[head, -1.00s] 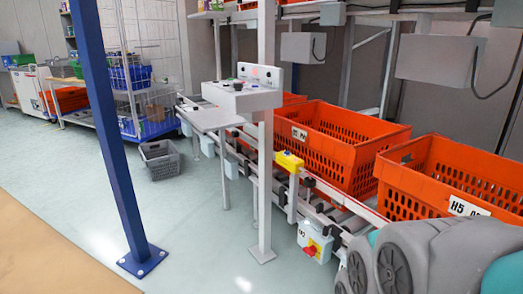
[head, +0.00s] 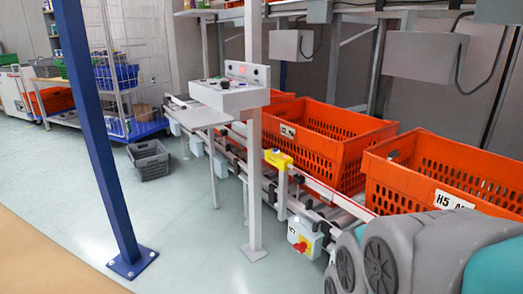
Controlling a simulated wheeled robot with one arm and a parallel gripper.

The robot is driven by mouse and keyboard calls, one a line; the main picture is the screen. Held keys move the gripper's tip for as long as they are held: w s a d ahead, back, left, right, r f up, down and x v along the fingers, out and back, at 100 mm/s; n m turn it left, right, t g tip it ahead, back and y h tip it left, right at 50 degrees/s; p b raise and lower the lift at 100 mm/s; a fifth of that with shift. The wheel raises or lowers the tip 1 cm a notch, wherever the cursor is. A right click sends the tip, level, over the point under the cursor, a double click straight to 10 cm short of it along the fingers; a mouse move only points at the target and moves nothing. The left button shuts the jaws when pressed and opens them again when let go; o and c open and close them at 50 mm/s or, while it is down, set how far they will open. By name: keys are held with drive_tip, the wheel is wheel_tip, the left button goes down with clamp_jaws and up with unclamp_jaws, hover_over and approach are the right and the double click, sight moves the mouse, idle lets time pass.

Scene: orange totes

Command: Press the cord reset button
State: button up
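A yellow box (head: 278,158) sits on a post at the near side of the conveyor, beside the orange totes. A thin red line runs from it to the right along the conveyor edge. A white control panel (head: 231,92) with several small knobs or buttons stands further back on a post. A light grey box with a red knob (head: 301,243) hangs low under the conveyor. No label on any of these is readable as the cord reset button. My gripper is not in view; grey and teal parts of my arm fill the lower right corner.
Orange totes (head: 318,150) line the conveyor, the nearest (head: 405,190) close to my arm. A blue post (head: 95,130) stands on the left, and a white post (head: 254,190) stands before the conveyor. A grey crate (head: 150,168) is on the floor.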

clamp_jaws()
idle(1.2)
